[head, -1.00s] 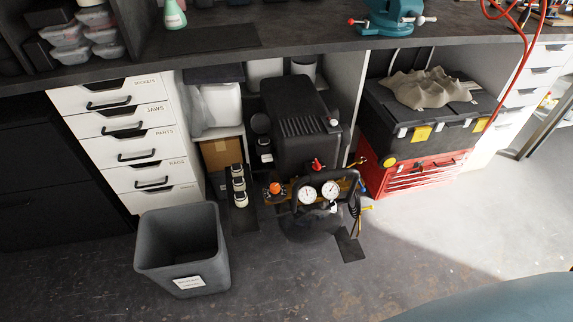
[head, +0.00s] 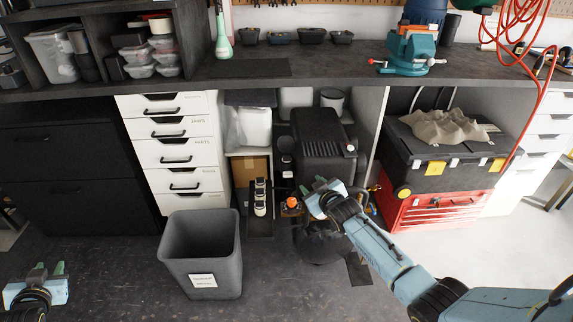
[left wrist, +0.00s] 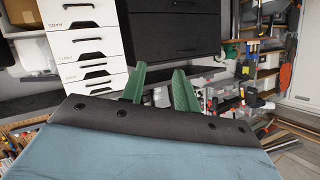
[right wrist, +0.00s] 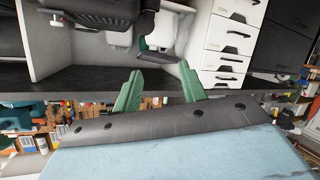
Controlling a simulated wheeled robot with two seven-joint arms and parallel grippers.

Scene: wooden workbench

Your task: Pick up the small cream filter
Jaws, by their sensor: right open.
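Several small cream-and-dark cylinders (head: 260,196) stand in a row on a narrow dark strip beside the compressor in the head view. They look like filters, but I cannot tell which is the small cream one. My right gripper (head: 322,186) is open and empty, to the right of the row, in front of the black machine and above the compressor. Its two green fingers are apart in the right wrist view (right wrist: 158,80). My left gripper (head: 47,269) is open and empty at the far lower left, well away from the row; its fingers also show apart in the left wrist view (left wrist: 157,75).
A grey bin (head: 201,250) stands on the floor in front of the white drawers (head: 175,150). The compressor (head: 318,243) is partly hidden by my right arm. A black toolbox (head: 425,150) sits on a red tool chest (head: 430,208) at right. The workbench (head: 290,68) overhangs the bay.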

